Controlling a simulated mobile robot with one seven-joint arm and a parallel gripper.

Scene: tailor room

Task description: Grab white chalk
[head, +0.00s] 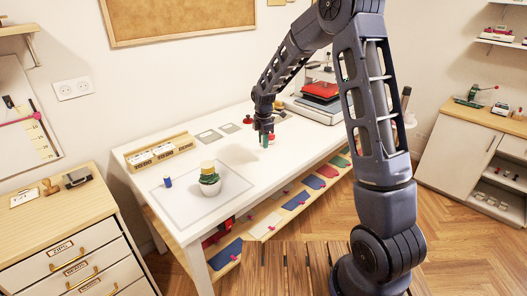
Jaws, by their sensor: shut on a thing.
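My gripper (265,136) is over the middle of the white table (225,138), with its fingers pointing down. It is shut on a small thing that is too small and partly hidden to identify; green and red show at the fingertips. I cannot tell whether the held thing touches the tabletop. I cannot pick out a white chalk for certain in the head view.
A wooden tray (160,153) lies behind. A machine with a red top (320,90) stands at the far right.

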